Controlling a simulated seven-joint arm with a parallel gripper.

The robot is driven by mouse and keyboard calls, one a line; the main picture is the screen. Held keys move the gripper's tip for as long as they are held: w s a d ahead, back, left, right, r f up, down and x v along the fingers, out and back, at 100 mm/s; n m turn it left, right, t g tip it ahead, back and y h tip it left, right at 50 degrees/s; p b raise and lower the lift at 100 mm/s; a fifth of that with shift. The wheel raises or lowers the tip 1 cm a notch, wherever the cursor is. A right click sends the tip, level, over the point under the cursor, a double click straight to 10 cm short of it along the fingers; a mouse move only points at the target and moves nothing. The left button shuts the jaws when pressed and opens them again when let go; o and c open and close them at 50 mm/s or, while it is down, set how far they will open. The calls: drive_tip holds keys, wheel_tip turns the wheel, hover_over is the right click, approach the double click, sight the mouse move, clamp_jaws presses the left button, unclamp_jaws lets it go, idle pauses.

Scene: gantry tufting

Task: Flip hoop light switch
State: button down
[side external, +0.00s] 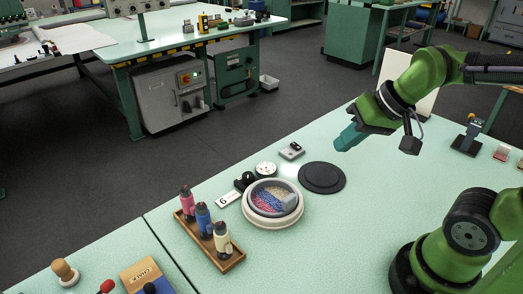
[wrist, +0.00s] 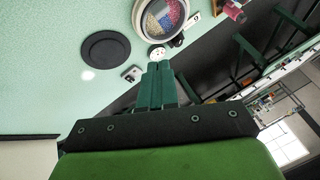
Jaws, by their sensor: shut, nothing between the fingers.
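A small grey box with a darker top part (side external: 291,151), which looks like the switch, sits on the pale green table near its back edge. It also shows in the wrist view (wrist: 131,74), just left of my fingertips. Whether it is on or off is too small to tell. A round cream hoop (side external: 271,222) with pink, blue and beige contents stands in front of it; it is at the top of the wrist view (wrist: 140,30). My gripper (side external: 341,145) is shut and empty, raised above the table to the right of the box, apart from it. Its teal fingers (wrist: 158,66) point forward.
A black round disc (side external: 321,178) lies right of the hoop. A wooden tray (side external: 229,262) holds three bottles.

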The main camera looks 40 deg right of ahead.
drive_tip(key=w+d+f+m+g, duration=0.2)
drive_tip(key=w+d+m, duration=0.3)
drive_tip(key=w, duration=0.6)
drive_tip(key=m+g+h, duration=0.2)
drive_tip(key=m, duration=0.6)
hover_over(294, 144)
drive_tip(key=s, duration=0.3)
wheel_tip(294, 144, down, 4)
drive_tip(key=shift+d+f, duration=0.1)
drive_tip(key=shift+f, duration=0.05)
drive_tip(key=f, duration=0.4)
drive_tip(key=w+f, duration=0.1)
drive_tip(key=f, duration=0.3)
drive_tip(key=w+f, duration=0.1)
drive_tip(key=f, duration=0.3)
drive_tip(key=shift+w+f, duration=0.15)
drive_tip(key=shift+f, duration=0.25)
drive_tip(key=shift+w+f, duration=0.15)
drive_tip(key=shift+f, duration=0.3)
